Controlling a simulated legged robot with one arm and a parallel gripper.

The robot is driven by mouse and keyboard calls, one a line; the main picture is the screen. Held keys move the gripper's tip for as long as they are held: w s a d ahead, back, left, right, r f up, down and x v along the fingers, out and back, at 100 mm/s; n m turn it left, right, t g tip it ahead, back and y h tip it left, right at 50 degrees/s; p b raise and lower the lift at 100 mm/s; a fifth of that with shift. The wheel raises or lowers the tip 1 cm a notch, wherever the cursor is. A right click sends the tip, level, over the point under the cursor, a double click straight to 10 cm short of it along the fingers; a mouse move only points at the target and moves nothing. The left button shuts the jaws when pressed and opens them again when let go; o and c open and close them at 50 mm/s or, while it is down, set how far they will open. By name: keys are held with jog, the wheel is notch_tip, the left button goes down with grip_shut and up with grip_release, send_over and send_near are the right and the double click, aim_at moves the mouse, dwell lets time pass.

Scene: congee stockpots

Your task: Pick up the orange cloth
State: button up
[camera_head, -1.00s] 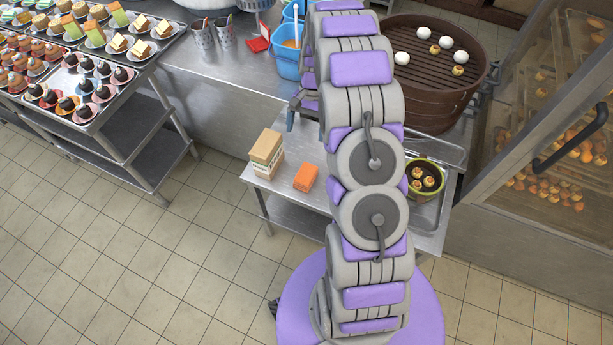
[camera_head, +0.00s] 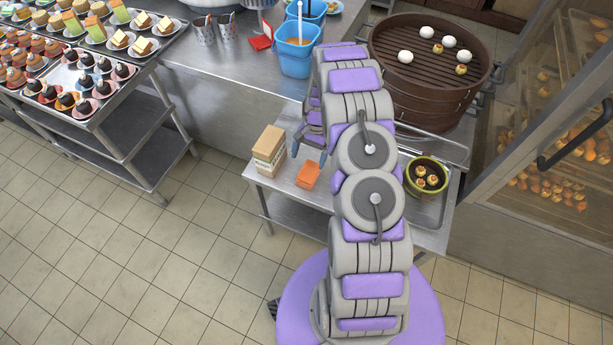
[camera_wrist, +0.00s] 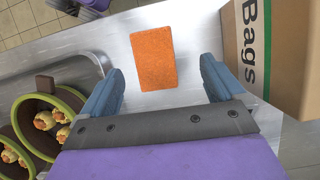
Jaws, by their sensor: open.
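The orange cloth (camera_head: 308,175) is a small folded block lying flat on the low steel table (camera_head: 285,196). In the wrist view the cloth (camera_wrist: 153,57) lies ahead of my gripper (camera_wrist: 160,80), between the lines of its two blue fingers. My gripper (camera_head: 312,146) is open and empty, above and just behind the cloth in the head view. The cloth looks apart from both fingers. How high the fingers are above it I cannot tell.
A cardboard box marked "Bags" (camera_head: 269,149) stands close left of the cloth; in the wrist view it (camera_wrist: 287,50) is near the right finger. A green pot with buns (camera_head: 427,176) stands right. A brown steamer (camera_head: 430,95) and blue bucket (camera_head: 295,58) are behind.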

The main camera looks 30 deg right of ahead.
aim_at(310, 170)
jog(key=shift+s+f, duration=0.2)
jog(key=shift+f, duration=0.65)
jog(key=shift+s+d+f+b, duration=0.15)
jog(key=shift+d+f, duration=0.05)
jog(key=shift+f, duration=0.2)
jog(key=shift+s+d+f+b, duration=0.1)
jog(key=shift+d+f+b, duration=0.05)
jog(key=shift+f, duration=0.25)
jog(key=b+x, duration=0.1)
jog(key=x, duration=0.2)
jog(key=shift+s+a+f, duration=0.15)
jog(key=shift+a+f, duration=0.35)
jog(key=shift+a, duration=0.15)
jog(key=shift+d, duration=0.15)
jog(key=shift+d+f, duration=0.1)
jog(key=shift+d, duration=0.25)
jog(key=shift+a+f, duration=0.15)
jog(key=shift+a, duration=0.2)
